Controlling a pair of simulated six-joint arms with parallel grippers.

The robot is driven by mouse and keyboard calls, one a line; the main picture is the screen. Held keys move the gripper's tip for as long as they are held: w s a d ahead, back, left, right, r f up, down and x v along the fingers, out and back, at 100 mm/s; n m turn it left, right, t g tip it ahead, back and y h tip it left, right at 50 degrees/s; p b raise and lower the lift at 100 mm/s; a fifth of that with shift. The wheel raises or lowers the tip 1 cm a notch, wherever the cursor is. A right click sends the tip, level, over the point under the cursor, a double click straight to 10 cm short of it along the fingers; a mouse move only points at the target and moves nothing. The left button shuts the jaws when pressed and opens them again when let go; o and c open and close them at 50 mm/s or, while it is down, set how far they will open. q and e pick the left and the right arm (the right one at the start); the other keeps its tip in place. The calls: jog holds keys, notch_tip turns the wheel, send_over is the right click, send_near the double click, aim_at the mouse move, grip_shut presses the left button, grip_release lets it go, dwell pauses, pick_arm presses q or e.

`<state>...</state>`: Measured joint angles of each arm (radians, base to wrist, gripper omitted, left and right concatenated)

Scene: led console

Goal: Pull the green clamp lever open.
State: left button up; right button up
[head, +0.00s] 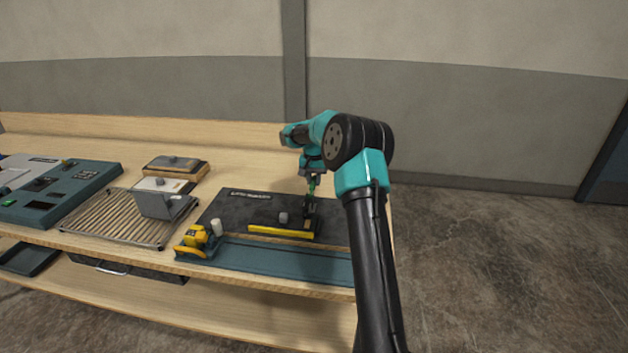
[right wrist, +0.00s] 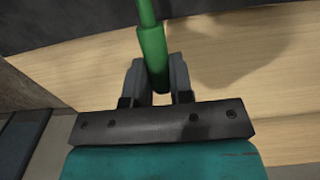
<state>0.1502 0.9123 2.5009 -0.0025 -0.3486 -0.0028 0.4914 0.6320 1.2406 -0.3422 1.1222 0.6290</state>
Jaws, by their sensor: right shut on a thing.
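The green clamp lever (right wrist: 153,55) shows large in the right wrist view, its thick grip between my fingers and its thinner rod running up out of the picture. In the head view the lever (head: 312,187) is a small green upright piece above a dark clamp (head: 309,207) on the black board. My right gripper (right wrist: 156,82) is shut on the lever's grip. In the head view my right gripper (head: 311,178) is small and points down at the lever, partly hidden by its own arm. My left gripper is not in view.
A black board (head: 235,208) with a yellow bar (head: 280,232) lies under the clamp. A yellow device (head: 196,238) sits on a blue rail (head: 275,257) in front. A slatted rack (head: 115,218), a grey box (head: 162,204) and a teal console (head: 75,190) stand left.

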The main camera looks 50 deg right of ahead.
jog(key=shift+s+a+r, duration=0.1)
jog(key=shift+a+r, duration=0.05)
jog(key=shift+r, duration=0.7)
jog(key=shift+s+a+r, duration=0.15)
jog(key=shift+a+r, duration=0.1)
jog(key=shift+r, duration=0.3)
jog(key=shift+s+a+r, duration=0.25)
jog(key=shift+a+r, duration=0.15)
jog(key=shift+r, duration=0.15)
